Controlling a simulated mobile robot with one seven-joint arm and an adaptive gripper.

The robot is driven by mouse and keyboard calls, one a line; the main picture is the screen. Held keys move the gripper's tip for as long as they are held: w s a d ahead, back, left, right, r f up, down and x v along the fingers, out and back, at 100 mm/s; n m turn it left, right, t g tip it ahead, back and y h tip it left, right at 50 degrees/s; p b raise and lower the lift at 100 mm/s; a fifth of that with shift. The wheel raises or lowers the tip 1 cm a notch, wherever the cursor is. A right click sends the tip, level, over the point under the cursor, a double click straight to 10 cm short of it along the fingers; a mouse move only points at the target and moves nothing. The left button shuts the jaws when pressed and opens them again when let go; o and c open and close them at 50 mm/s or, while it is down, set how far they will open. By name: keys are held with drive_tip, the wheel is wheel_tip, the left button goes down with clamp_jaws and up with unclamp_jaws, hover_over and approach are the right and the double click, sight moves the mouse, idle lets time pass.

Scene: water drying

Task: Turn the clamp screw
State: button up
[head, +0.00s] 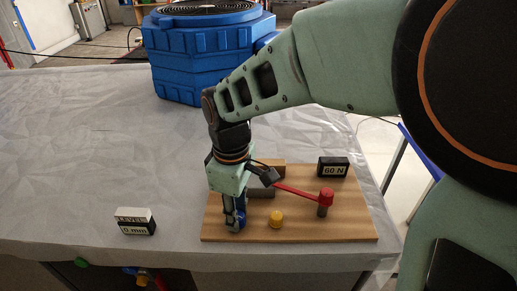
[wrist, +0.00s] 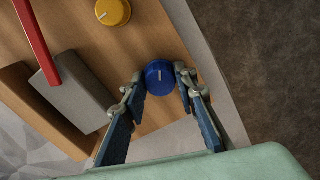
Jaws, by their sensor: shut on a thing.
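A blue round knob (wrist: 160,75) with a white pointer line stands on the wooden board (head: 340,228). My gripper (head: 236,222) points down over the board's front left part, and its two fingers are shut on the blue knob's sides. In the head view the fingers mostly hide this knob. A yellow knob (head: 277,219) with a pointer line stands to the right on the board; it also shows in the wrist view (wrist: 113,12). I cannot tell from any label which knob is the clamp screw.
A red lever (head: 300,192) on a grey post reaches over the board towards a grey block (wrist: 72,95) and wooden block. A "60 N" display (head: 333,167) stands at the board's back right. A "0 mm" display (head: 135,222) sits left on the covered table. A blue case stands behind.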

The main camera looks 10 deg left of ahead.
drive_tip(key=m, duration=0.5)
drive_tip(key=shift+m, duration=2.4)
drive_tip(key=o, duration=1.2)
drive_tip(key=shift+c, duration=0.2)
drive_tip(key=shift+r, duration=0.1)
wheel_tip(320, 180, up, 12)
